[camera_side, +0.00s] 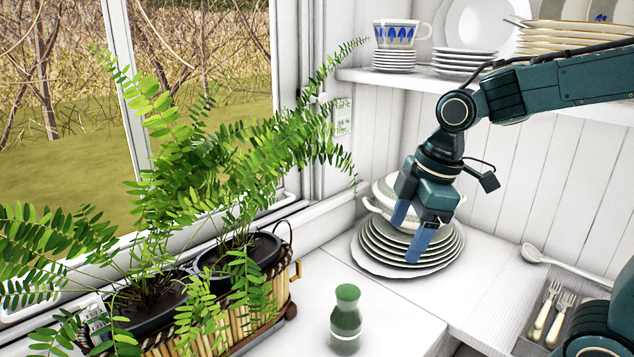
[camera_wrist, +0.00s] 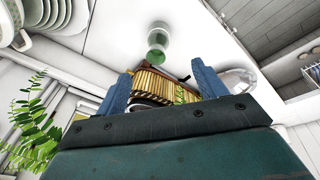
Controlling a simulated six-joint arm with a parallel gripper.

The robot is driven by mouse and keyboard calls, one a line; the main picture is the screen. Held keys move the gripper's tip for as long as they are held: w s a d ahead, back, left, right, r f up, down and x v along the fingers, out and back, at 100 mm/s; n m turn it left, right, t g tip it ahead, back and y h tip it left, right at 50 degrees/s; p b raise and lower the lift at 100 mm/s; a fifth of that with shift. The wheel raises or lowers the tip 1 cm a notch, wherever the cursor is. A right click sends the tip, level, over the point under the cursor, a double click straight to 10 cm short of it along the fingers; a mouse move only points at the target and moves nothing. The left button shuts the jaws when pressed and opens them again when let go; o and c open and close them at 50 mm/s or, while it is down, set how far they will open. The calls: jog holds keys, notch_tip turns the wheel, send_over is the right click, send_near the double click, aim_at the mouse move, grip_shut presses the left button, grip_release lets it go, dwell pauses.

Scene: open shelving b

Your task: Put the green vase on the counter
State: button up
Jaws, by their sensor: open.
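The green vase (camera_side: 346,322), a small bottle shape with a narrow neck and a pale band near its base, stands upright on the white counter (camera_side: 385,312) near the front. It also shows in the wrist view (camera_wrist: 158,42), beyond my fingertips. My gripper (camera_side: 407,240) has two blue fingers and is open. It hangs in front of the stacked plates, above and to the right of the vase, apart from it. In the wrist view, nothing is held between the fingers of my gripper (camera_wrist: 163,82).
Stacked plates (camera_side: 375,258) with a white tureen (camera_side: 382,207) stand behind my gripper. A basket of potted ferns (camera_side: 215,325) is left of the vase. A shelf (camera_side: 400,78) with dishes is above. A spoon (camera_side: 570,265) and forks (camera_side: 548,310) lie right.

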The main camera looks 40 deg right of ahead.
jog(key=s+d+r+m+t+h, duration=0.1)
jog(key=s+d+r+m+t, duration=0.1)
jog(key=s+m, duration=0.8)
jog(key=shift+s+d+r+t, duration=0.25)
jog(key=shift+s+t, duration=0.25)
jog(key=shift+s, duration=0.25)
